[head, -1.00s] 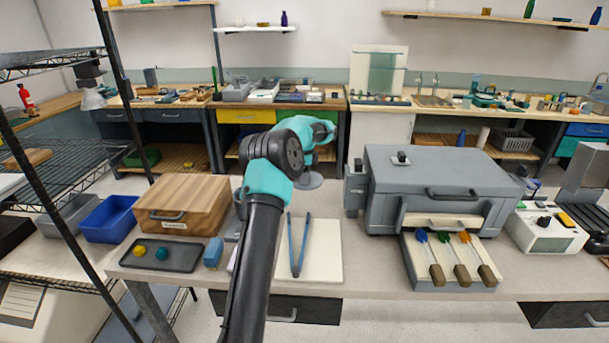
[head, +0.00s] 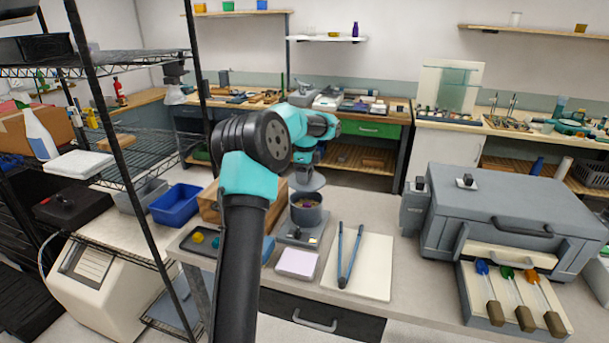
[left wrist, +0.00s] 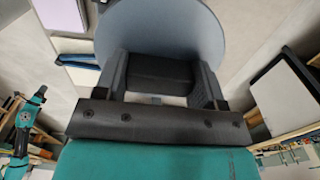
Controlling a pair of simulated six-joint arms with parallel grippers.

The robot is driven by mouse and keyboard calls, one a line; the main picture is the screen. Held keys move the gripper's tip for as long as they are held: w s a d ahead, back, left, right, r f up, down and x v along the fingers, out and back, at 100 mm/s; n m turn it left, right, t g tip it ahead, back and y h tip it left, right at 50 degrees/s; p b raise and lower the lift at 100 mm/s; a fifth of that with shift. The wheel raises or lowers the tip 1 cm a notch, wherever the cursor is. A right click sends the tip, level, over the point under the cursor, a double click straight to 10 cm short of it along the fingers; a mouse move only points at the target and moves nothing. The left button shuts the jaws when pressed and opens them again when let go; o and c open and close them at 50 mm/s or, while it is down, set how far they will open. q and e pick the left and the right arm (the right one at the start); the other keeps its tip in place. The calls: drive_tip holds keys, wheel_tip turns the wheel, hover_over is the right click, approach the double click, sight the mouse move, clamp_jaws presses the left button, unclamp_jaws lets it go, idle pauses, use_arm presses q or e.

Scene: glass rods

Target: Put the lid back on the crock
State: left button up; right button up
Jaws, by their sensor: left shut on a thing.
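My left gripper (head: 307,160) is shut on the knob of the round grey lid (head: 308,182). The lid is held flat in the air, just above and behind the crock in the head view. In the left wrist view the lid (left wrist: 160,22) is a wide disc beyond the fingers, with the dark knob (left wrist: 158,75) between them. The crock (head: 307,217) is a grey pot with its mouth uncovered and something yellowish and purplish inside. It stands on a grey appliance on the bench. My right gripper is not in view.
A wooden box (head: 210,205) is partly hidden behind my left arm. Blue tongs (head: 348,258) lie on a pale board (head: 374,270) right of the crock. A large grey case (head: 520,205) stands farther right. Wire shelving (head: 140,150) stands at left.

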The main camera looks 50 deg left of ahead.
use_arm(q)
drive_tip(key=shift+f, duration=0.1)
drive_tip(key=shift+f, duration=2.8)
drive_tip(key=shift+f, duration=0.6)
drive_tip(key=o, duration=0.7)
drive_tip(key=shift+r, duration=5.5)
